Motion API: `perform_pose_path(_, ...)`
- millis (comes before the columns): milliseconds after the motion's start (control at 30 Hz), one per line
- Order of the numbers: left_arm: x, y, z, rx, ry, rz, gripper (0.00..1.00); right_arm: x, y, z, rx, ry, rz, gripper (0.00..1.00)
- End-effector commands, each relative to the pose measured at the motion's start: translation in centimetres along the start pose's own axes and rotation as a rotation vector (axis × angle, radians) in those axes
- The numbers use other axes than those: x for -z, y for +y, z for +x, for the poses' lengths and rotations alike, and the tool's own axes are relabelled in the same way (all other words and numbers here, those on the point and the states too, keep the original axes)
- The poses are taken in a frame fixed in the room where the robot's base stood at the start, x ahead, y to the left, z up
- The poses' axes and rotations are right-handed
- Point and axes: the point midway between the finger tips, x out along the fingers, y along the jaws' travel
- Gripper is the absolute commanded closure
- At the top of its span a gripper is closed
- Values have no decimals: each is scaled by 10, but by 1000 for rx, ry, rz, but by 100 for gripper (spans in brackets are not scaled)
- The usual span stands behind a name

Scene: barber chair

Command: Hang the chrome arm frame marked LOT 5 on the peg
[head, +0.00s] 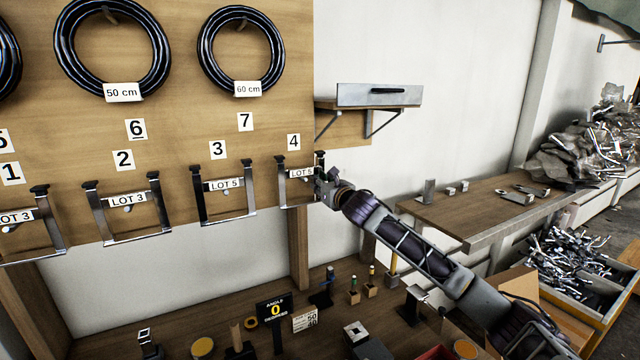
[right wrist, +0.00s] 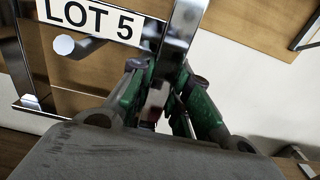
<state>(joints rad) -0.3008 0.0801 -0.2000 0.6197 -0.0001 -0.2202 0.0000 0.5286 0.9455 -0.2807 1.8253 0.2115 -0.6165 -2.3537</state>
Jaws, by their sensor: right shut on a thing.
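The chrome arm frame marked LOT 5 (head: 301,173) is at the board (head: 270,130) below the number 4. My right gripper (head: 321,186) is shut on its right side bar. In the right wrist view, the green-padded fingers of the gripper (right wrist: 160,95) close on the shiny bar (right wrist: 181,35). The LOT 5 label (right wrist: 90,18) faces out, and the round end of a peg (right wrist: 64,45) shows just below it, inside the frame's outline. I cannot tell whether the peg bears the frame. My left gripper is not in view.
Another frame marked LOT 5 (head: 224,184) hangs below 3, and a LOT 3 frame (head: 127,199) below 2. Black hose rings (head: 241,88) hang above. A small shelf (head: 378,105) is at right. A bench with small parts (head: 270,345) lies below.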

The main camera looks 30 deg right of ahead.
Motion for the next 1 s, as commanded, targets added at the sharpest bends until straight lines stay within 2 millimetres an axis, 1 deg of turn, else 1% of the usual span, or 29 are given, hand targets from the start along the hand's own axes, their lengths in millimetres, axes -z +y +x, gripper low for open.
perform_pose_path(33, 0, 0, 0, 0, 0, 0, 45, -3, 0, 0, 0, -4, 1, 100)
perform_pose_path(167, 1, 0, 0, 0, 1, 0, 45, -3, 0, 0, 0, -4, 1, 100)
perform_pose_path(200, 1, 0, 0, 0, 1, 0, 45, -3, 0, 0, 0, -4, 1, 78)
perform_pose_path(367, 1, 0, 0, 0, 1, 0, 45, -2, 0, 0, 0, -3, 0, 57)
perform_pose_path(767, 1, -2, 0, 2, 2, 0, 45, 2, 0, -1, 1, 3, -1, 56)
perform_pose_path(1000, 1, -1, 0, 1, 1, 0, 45, 1, -1, -8, 1, 1, -2, 56)
